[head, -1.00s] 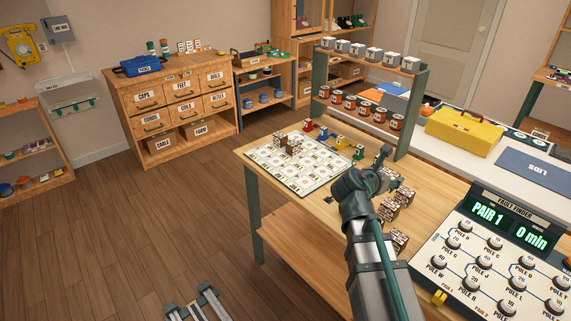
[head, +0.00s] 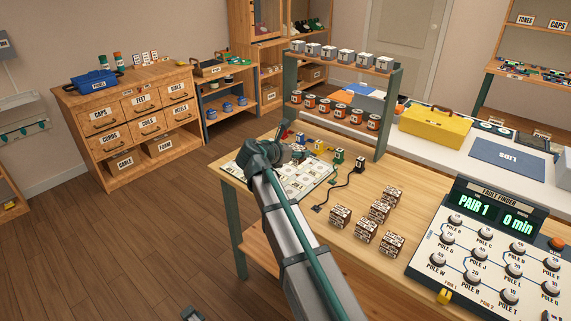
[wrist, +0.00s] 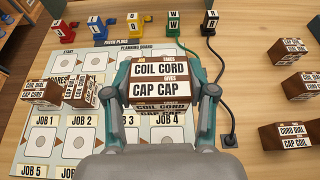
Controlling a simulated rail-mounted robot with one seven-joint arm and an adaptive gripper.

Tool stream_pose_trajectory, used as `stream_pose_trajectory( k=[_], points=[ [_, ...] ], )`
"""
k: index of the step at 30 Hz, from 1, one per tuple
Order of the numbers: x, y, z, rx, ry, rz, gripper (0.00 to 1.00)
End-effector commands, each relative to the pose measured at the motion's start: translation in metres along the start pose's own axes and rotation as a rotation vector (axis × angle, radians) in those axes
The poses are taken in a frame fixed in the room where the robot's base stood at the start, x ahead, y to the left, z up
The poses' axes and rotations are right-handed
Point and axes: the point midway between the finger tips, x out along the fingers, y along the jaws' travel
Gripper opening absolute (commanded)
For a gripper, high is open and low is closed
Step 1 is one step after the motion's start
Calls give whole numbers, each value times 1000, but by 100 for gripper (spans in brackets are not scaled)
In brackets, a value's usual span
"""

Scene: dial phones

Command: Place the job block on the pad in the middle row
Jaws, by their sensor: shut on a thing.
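My gripper (wrist: 163,98) is shut on a brown and white job block (wrist: 160,78), its fingers on the block's left and right sides. The block's top reads "COIL CORD" and "CAP CAP". It is held over the right part of the pale planning board (wrist: 30,140) and hides some pads beneath. Two other job blocks (wrist: 40,92) (wrist: 80,91) sit at the board's left. In the head view, my arm covers much of the board (head: 318,178).
Coloured patch plugs (wrist: 133,22) stand behind the board. A black cord (wrist: 222,80) runs along its right side to a small plug. Several more job blocks (head: 366,230) stand on the table to the right, beside the fault finder (head: 480,245). A can rack (head: 340,112) stands behind.

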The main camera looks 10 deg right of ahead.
Motion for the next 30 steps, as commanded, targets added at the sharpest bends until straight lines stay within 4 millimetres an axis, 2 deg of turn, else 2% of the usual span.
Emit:
stream_pose_trajectory(
  k=[1, 5, 12, 23, 30],
  points=[
    [10, 15, -1, -3, 1, -1, 20],
    [30, 39, -7, -2, 1, 0, 20],
    [60, 63, -36, -2, 0, 1, 20],
    [76, 76, -52, -2, 0, 2, 20],
    [87, 76, -79, -2, 0, 1, 20]
  ],
)
